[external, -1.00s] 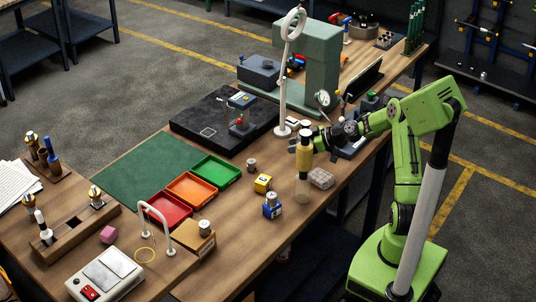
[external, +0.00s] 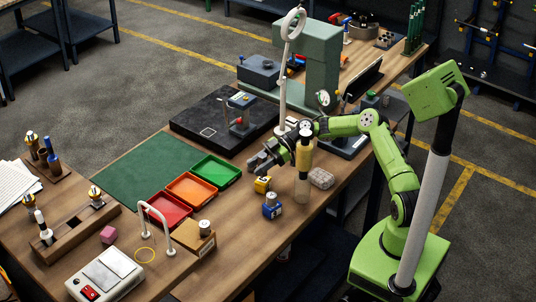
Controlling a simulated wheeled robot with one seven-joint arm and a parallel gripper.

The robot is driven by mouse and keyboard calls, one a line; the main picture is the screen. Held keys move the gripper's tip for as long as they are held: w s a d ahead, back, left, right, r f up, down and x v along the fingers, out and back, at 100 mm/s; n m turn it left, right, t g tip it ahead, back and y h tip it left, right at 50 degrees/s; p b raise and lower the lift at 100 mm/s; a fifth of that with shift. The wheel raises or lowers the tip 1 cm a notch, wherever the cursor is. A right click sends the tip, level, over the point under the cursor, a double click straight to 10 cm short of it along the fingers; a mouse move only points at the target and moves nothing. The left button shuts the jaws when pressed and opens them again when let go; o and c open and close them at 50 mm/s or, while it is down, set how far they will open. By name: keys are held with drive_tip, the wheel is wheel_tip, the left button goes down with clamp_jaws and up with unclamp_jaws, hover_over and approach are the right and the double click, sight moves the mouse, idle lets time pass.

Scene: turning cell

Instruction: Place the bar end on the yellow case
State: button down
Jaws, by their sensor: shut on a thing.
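My gripper (external: 256,165) reaches across the bench from the right and is low over the wood, just behind and left of the yellow case (external: 262,184). It is shut on the bar end, a small grey metal cylinder. The fingers hide the bar end almost wholly, and I cannot tell whether it touches the bench. The yellow case is a small boxy case with a dark front, standing on the bench. Its top looks bare, and the gripper is apart from it or only overlaps it in this view.
A blue case (external: 272,206) stands in front of the yellow one. A green tray (external: 215,170) lies left.

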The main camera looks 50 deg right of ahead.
drive_tip(key=shift+f, duration=1)
drive_tip(key=shift+f, duration=0.1)
drive_tip(key=c, duration=0.7)
unclamp_jaws()
drive_tip(key=shift+f, duration=0.1)
drive_tip(key=shift+r, duration=0.3)
drive_tip(key=v, duration=1.2)
drive_tip(key=shift+s+f, duration=0.1)
drive_tip(key=shift+f, duration=0.1)
